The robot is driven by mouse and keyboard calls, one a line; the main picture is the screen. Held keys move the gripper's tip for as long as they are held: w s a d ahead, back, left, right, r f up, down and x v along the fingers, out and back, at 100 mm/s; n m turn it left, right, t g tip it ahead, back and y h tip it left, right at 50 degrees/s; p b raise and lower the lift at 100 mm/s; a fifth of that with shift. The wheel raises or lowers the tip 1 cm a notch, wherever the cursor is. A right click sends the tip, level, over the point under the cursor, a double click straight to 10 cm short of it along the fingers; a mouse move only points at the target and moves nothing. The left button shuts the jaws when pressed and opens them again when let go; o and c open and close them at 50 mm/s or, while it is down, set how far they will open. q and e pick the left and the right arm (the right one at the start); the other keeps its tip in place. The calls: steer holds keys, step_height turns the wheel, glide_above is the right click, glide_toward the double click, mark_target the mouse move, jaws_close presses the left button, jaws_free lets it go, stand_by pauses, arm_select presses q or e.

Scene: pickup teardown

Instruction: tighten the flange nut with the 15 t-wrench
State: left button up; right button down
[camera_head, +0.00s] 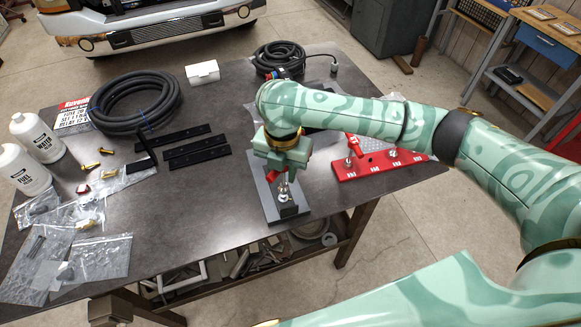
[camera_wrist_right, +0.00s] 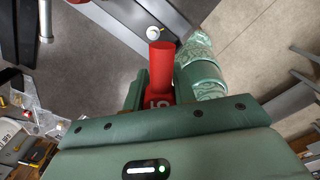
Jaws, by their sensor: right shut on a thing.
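My right gripper (camera_head: 283,172) is shut on a red T-wrench, which shows as a red cylinder (camera_wrist_right: 161,68) marked 15 in the right wrist view. In the head view the gripper is over a dark grey plate fixture (camera_head: 267,205), with the wrench mostly hidden by the hand. A small silver piece, apparently the flange nut (camera_head: 284,195), shows just below the gripper near a black block (camera_head: 289,210). A pale round piece (camera_wrist_right: 153,32) shows beyond the red cylinder's end; I cannot tell whether they touch. My left gripper is out of view.
A red tool holder (camera_head: 385,170) lies right of the fixture, partly behind my right arm. Black hose (camera_head: 135,103), black bars (camera_head: 195,150), white bottles (camera_head: 35,137) and bagged parts (camera_head: 95,255) occupy the left. The tabletop (camera_head: 190,220) between the bags and fixture is clear.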

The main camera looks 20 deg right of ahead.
mark_target(283, 181)
steer(key=n, duration=0.3)
steer(key=shift+w+a, duration=0.1)
steer(key=shift+w, duration=0.15)
steer(key=shift+w+d+f+n+b, duration=0.1)
steer(key=shift+w+f+n+b, duration=0.25)
steer(key=shift+f+n, duration=1.05)
steer(key=shift+w+d+f+n+b, duration=0.1)
steer(key=shift+w+f+n+b, duration=0.25)
steer(key=shift+n, duration=2.1)
steer(key=shift+w+d+f+n+b, duration=0.15)
steer(key=shift+f+n+b, duration=0.45)
steer(key=shift+n, duration=1.35)
steer(key=shift+a+f, duration=0.1)
steer(key=shift+f, duration=0.05)
steer(key=shift+f, duration=0.15)
steer(key=shift+f+b, duration=0.4)
steer(key=shift+f, duration=0.65)
